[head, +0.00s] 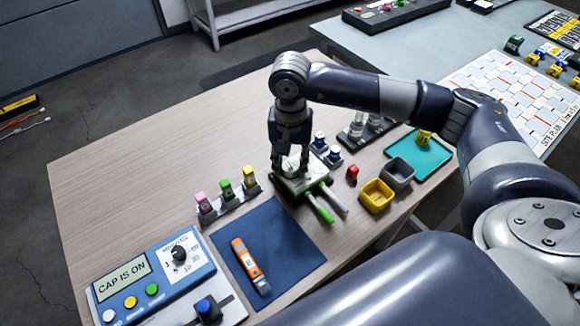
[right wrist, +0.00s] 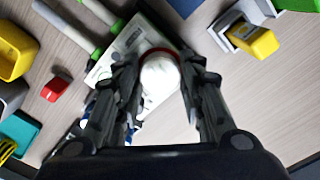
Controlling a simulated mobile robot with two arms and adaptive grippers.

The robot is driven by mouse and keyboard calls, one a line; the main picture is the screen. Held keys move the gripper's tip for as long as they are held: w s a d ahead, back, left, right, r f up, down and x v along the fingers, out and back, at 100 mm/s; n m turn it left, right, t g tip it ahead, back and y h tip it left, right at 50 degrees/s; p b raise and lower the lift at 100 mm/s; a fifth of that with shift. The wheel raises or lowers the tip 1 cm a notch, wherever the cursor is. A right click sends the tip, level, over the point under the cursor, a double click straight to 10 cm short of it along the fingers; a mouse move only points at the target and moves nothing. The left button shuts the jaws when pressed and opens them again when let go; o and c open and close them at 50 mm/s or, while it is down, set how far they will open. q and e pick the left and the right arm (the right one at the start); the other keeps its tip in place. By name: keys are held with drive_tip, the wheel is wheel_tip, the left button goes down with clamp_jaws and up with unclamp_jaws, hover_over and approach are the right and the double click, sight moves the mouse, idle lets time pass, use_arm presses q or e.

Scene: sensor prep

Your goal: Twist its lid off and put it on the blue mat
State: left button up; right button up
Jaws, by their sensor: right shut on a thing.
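My right gripper (head: 291,148) reaches down over a pale fixture (head: 293,187) with green-and-grey handles, right of the blue mat. In the right wrist view its fingers (right wrist: 160,85) are shut on a round white lid (right wrist: 160,72), with a red ring showing at its far edge. Whatever is under the lid is hidden. The fixture also shows in the right wrist view (right wrist: 104,70). The blue mat (head: 285,228) lies flat on the table with an orange device (head: 249,264) on its left part. My left gripper is not in view.
A blue panel (head: 195,246) with a dial and a display reading "CAP IS ON" is at the front left. Pink, green and yellow pieces stand in a row (head: 226,193) behind the mat. Yellow (head: 376,195) and grey bins and a teal tray (head: 434,163) are at the right.

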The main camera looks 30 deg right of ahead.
sight(290, 166)
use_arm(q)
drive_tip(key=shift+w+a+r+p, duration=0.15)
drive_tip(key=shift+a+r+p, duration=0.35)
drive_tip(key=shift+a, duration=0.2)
use_arm(e)
drive_tip(key=shift+r, duration=1.15)
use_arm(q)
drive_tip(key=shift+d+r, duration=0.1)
use_arm(e)
drive_tip(key=shift+r, duration=0.2)
use_arm(q)
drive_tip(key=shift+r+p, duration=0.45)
drive_tip(key=shift+p, duration=0.1)
use_arm(e)
drive_tip(key=shift+r, duration=1.35)
